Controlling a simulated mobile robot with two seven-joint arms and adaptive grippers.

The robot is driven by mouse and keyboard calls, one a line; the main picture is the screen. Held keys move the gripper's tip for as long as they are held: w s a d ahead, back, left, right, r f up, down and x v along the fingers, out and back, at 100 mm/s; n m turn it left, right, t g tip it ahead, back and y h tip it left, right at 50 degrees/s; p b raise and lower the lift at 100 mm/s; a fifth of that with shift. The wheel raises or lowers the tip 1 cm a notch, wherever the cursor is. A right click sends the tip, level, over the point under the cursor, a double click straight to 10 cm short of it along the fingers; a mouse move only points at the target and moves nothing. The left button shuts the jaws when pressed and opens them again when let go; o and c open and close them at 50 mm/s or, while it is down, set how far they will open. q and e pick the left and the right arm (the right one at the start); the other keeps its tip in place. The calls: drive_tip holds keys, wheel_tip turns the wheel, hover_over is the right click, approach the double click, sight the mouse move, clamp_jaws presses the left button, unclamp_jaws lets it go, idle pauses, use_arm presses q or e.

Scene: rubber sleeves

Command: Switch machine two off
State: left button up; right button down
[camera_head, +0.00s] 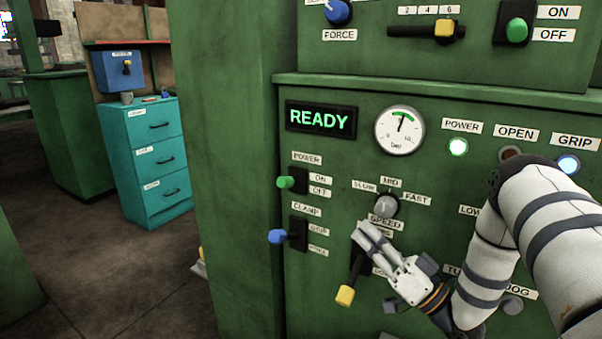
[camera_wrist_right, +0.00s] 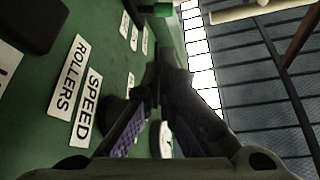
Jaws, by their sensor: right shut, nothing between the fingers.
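A green machine panel (camera_head: 345,260) shows in the head view; no machine number is readable. Its POWER switch (camera_head: 286,183) has a green lever, roughly level with the ON label (camera_head: 320,178), above OFF (camera_head: 320,192). The READY display (camera_head: 320,120) is lit green, and the POWER lamp (camera_head: 458,147) is lit. My right gripper (camera_head: 364,229) is shut and empty, below the speed knob, right of and lower than the POWER switch, apart from it. In the wrist view, its fingers (camera_wrist_right: 160,62) point toward a green part (camera_wrist_right: 148,14) at the top. My left gripper is out of view.
Below POWER is a blue CLAMP lever (camera_head: 278,237). The grey speed knob (camera_head: 386,206) and a yellow-tipped lever (camera_head: 346,294) are close to my right gripper. An upper panel has another green ON/OFF switch (camera_head: 516,29). Teal drawers (camera_head: 150,160) stand far left.

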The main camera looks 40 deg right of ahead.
sight(290, 183)
drive_tip(key=x, duration=1.8)
drive_tip(key=shift+w+a+r, duration=0.15)
drive_tip(key=shift+w+r, duration=0.05)
drive_tip(key=shift+w, duration=0.1)
